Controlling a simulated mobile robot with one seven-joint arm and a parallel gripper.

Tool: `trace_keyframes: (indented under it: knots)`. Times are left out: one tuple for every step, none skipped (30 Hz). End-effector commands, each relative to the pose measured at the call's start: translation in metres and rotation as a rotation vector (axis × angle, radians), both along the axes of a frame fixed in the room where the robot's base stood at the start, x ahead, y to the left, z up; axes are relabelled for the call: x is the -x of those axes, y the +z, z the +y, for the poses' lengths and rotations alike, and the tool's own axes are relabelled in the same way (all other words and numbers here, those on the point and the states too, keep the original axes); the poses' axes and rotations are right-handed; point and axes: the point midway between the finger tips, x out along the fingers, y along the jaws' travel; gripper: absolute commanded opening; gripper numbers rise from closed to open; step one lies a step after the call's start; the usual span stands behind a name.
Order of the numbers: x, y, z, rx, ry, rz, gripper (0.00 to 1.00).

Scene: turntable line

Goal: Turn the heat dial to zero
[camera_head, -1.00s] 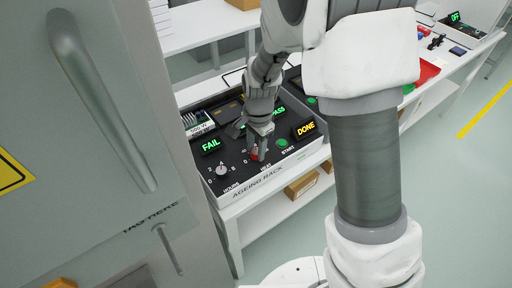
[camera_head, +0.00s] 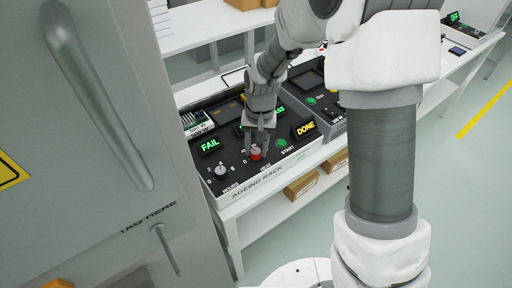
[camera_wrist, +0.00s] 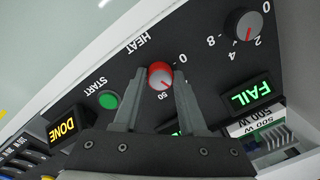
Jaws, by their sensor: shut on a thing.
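The heat dial (camera_head: 256,155) is a small knob with a red rim and a grey top, on the black top of the ageing rack (camera_head: 231,171). In the wrist view the heat dial (camera_wrist: 160,73) sits between my two fingertips, beside the word HEAT. My gripper (camera_head: 259,145) points down at it from above and is shut on the dial, one finger on each side; the wrist view also shows my gripper (camera_wrist: 160,83). A 0 mark shows close to the dial, but I cannot read exactly where its pointer stands.
The hours dial (camera_head: 221,171) is left of the heat dial. A green START button (camera_head: 281,143) and a lit DONE sign (camera_head: 305,128) are on the right. A lit FAIL sign (camera_head: 210,145) is behind left. A grey cabinet door (camera_head: 100,130) stands close on the left.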

Motion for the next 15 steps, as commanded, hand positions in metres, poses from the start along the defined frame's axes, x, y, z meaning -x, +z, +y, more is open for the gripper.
trace_keyframes:
  knots:
    - [-0.0005, 0.0006, -0.0002, -0.001, 0.042, 0.0, 0.0]
    - [-0.0005, 0.0007, -0.0001, -0.001, 0.07, 0.0, 0.0]
    - [-0.0007, 0.0008, -0.0004, -0.001, 0.107, 0.0, 0.0]
    - [-0.0009, 0.0009, -0.0006, -0.001, 0.135, -0.001, 0.0]
    - [-0.0009, 0.0009, -0.0006, -0.001, 0.165, -0.001, 0.0]
    - [-0.0009, 0.001, -0.0003, -0.001, 0.204, -0.002, 0.0]
    - [-0.001, 0.0011, -0.0003, -0.001, 0.233, -0.001, 0.0]
    - [-0.0012, 0.0011, -0.0006, -0.001, 0.26, -0.002, 0.0]
    - [-0.0012, 0.0012, -0.0008, -0.001, 0.297, -0.001, 0.0]
    - [-0.0013, 0.0012, -0.0006, -0.001, 0.326, -0.001, 0.0]
    - [-0.0013, 0.0012, -0.0005, -0.001, 0.356, -0.001, 0.0]
    - [-0.0014, 0.0012, -0.0006, -0.001, 0.394, -0.001, 0.0]
    - [-0.0014, 0.0013, -0.0008, -0.001, 0.423, -0.001, 0.0]
    - [-0.0015, 0.0013, -0.0009, -0.001, 0.451, 0.0, 0.0]
    - [-0.0015, 0.0014, -0.0007, -0.001, 0.489, 0.0, 0.0]
